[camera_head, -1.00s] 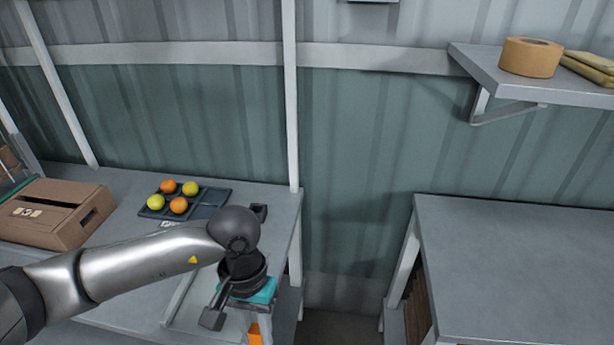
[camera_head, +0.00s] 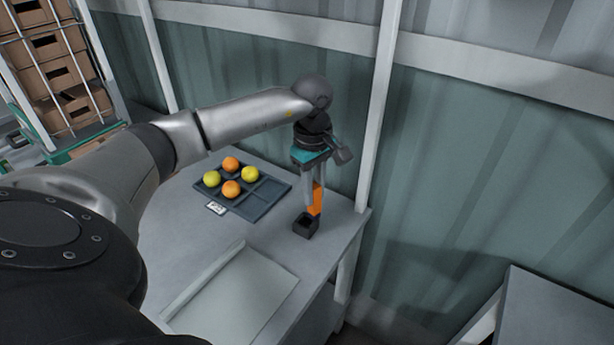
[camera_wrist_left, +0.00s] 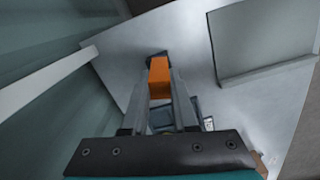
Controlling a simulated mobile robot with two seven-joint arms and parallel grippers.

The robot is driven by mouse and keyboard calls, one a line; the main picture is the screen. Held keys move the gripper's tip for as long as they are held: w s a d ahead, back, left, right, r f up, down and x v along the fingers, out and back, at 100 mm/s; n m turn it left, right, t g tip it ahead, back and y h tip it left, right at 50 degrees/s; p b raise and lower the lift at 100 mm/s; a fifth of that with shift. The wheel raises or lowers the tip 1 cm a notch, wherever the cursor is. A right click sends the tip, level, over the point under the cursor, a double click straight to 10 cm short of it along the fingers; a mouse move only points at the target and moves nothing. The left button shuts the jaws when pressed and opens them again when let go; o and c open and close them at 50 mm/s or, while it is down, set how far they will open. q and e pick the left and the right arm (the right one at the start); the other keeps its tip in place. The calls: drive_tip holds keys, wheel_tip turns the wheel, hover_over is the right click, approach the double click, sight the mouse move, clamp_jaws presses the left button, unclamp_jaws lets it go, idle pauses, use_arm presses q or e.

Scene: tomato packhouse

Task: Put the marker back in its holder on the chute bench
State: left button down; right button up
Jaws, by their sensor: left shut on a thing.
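My left gripper (camera_head: 314,204) is shut on the marker (camera_head: 317,198), whose orange body shows between the fingers. The marker also shows in the left wrist view (camera_wrist_left: 159,78). The holder (camera_head: 305,226) is a small dark open-topped block near the right edge of the chute bench (camera_head: 235,232). The gripper and marker hang upright just above or beside the holder. I cannot tell whether the marker's lower end touches it or has entered it. In the left wrist view a dark bit of the holder (camera_wrist_left: 154,55) shows just past the marker. My right gripper is out of view.
A dark tray (camera_head: 268,200) with orange and yellow tomatoes sits left of the holder. A pale sloped chute plate (camera_head: 235,300) lies in front. A bench post (camera_head: 380,110) and the wall stand close behind and right. Cardboard boxes (camera_head: 75,100) are stacked at far left.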

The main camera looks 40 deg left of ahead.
use_arm(q)
drive_tip(key=a+f+n+b, duration=0.1)
drive_tip(key=f+b, duration=0.1)
drive_tip(key=w+a+f+n+b, duration=0.1)
drive_tip(key=a+f+b, duration=0.1)
drive_tip(key=shift+n, duration=0.4)
idle(0.4)
drive_tip(key=shift+f+b, duration=1.25)
drive_tip(key=shift+f, duration=0.45)
idle(0.8)
drive_tip(key=c, duration=0.6)
unclamp_jaws()
drive_tip(key=shift+c, duration=0.4)
drive_tip(key=shift+c, duration=1.2)
